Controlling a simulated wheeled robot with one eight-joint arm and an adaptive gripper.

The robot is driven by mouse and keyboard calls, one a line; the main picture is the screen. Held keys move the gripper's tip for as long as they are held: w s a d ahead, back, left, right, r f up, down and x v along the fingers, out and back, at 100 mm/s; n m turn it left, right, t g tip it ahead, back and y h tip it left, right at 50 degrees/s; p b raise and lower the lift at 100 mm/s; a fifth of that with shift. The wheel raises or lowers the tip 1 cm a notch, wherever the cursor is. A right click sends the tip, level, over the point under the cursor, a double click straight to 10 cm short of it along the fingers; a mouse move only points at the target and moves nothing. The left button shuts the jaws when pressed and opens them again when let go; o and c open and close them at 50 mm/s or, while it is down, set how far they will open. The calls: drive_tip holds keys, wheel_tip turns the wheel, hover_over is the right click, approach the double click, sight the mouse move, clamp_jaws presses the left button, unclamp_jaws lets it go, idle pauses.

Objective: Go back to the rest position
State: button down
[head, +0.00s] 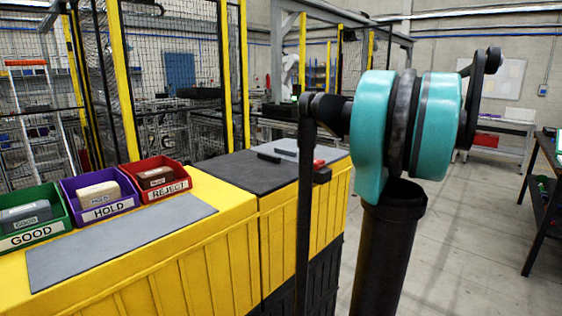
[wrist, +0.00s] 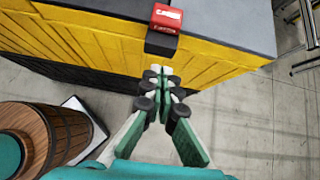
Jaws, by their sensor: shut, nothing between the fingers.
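My gripper (wrist: 163,75) shows in the wrist view with its green fingers brought together at the tips and nothing between them. The fingertips appear apart from the red block. In the head view my arm's teal joint (head: 410,130) stands at the right, and I cannot make out the gripper there. The red block (head: 318,164) also shows beside my dark arm link.
A green GOOD bin (head: 35,238), purple HOLD bin (head: 108,213) and red REJECT bin (head: 170,194) each hold a labelled block. A grey mat (head: 120,245) lies bare before them. Yellow-posted mesh fencing stands behind. The floor (head: 475,230) at right is clear, with a dark bench beyond.

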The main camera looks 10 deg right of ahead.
drive_tip(key=s+a+f+n+g+h, duration=0.1)
drive_tip(key=s+a+f+n, duration=0.2)
drive_tip(key=a+f+n, duration=0.5)
drive_tip(key=s+a+f+n+g+h, duration=0.1)
drive_tip(key=s+a+f+n, duration=0.4)
drive_tip(key=f, duration=0.5)
drive_tip(key=s+a+f+n+h, duration=0.1)
drive_tip(key=s+a+f+n, duration=0.3)
drive_tip(key=s+f+n, duration=0.3)
drive_tip(key=s+a+f+n+h, duration=0.2)
drive_tip(key=s+a+f+n, duration=0.2)
drive_tip(key=s+f+n, duration=0.4)
wheel_tip(320, 180, down, 3)
drive_tip(key=shift+s+f+g+h, duration=0.2)
drive_tip(key=shift+s+g+h, duration=0.1)
drive_tip(key=shift+g, duration=0.1)
